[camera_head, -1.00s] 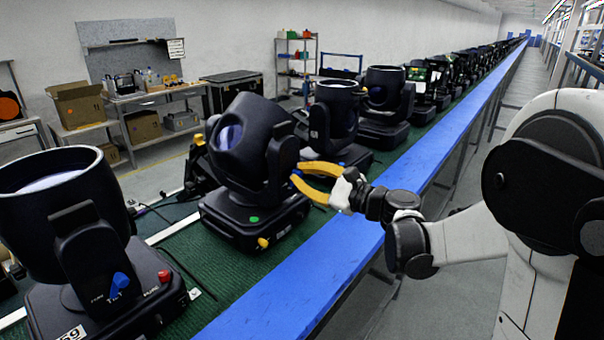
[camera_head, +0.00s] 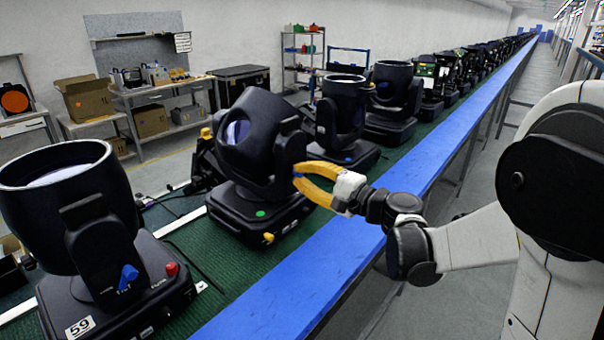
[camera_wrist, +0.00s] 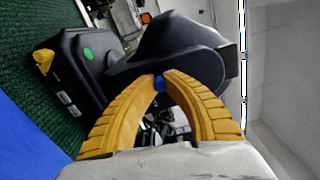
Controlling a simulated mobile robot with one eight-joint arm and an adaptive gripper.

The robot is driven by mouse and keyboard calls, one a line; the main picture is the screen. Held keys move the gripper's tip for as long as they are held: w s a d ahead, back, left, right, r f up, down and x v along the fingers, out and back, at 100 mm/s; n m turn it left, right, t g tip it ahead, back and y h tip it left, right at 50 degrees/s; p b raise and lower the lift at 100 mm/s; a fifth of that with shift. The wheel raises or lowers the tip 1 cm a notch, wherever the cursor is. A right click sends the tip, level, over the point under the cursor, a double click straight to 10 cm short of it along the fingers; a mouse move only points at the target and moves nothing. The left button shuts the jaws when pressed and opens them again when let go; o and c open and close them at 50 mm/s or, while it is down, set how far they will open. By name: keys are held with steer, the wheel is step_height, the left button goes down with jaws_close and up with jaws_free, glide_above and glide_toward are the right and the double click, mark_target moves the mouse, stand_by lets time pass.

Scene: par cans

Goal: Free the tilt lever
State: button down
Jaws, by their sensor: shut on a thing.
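A dark moving-head par can (camera_head: 257,135) stands on the bench, its head tilted on its yoke. Its base (camera_head: 250,215) carries a green dot and a yellow knob (camera_head: 268,238); the base also shows in the wrist view (camera_wrist: 75,75). The blue tilt lever (camera_wrist: 158,84) shows as a small blue piece at the yoke in the wrist view. My gripper (camera_head: 297,176), with yellow curved fingers, reaches in from the right. Its fingertips (camera_wrist: 160,77) converge on the blue lever and are shut on it. Most of the lever is hidden between the fingertips.
Another can (camera_head: 72,210) stands at the near left, with its own blue lever (camera_head: 128,275) and red knob (camera_head: 171,268). More cans recede along the green mat (camera_head: 190,250). A blue bench edge (camera_head: 300,285) runs in front. Shelves and boxes stand behind.

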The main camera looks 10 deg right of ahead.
stand_by(0.4)
steer(key=c, duration=1.4)
jaws_free()
steer(key=shift+s, duration=0.1)
steer(key=v, duration=1.2)
